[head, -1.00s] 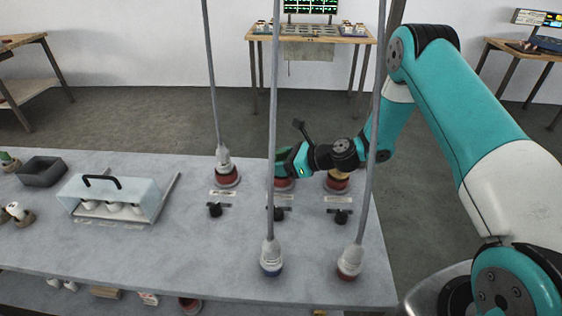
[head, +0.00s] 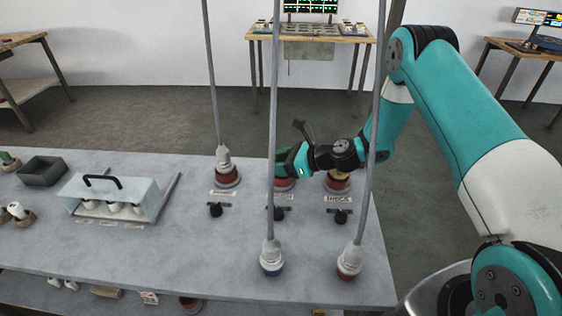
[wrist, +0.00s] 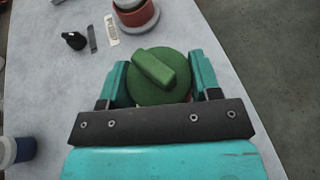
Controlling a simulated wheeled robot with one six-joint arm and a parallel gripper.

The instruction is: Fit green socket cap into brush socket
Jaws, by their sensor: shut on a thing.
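My gripper (wrist: 160,90) is shut on the green socket cap (wrist: 150,85), a round disc with a raised bar handle, between its two fingers in the wrist view. In the head view, my gripper (head: 285,165) is at the middle of the back row of red sockets, and the cap is mostly hidden. A red socket (head: 284,185) shows directly below it. I cannot tell whether the cap is seated in this socket or just above it.
A grey plug on a rod (head: 224,165) stands in the socket to the left. A yellow-topped red socket (head: 338,181) is to the right. Black knobs (head: 216,210) line the front. Two more rods end at a blue base (head: 271,268) and a red base (head: 348,268).

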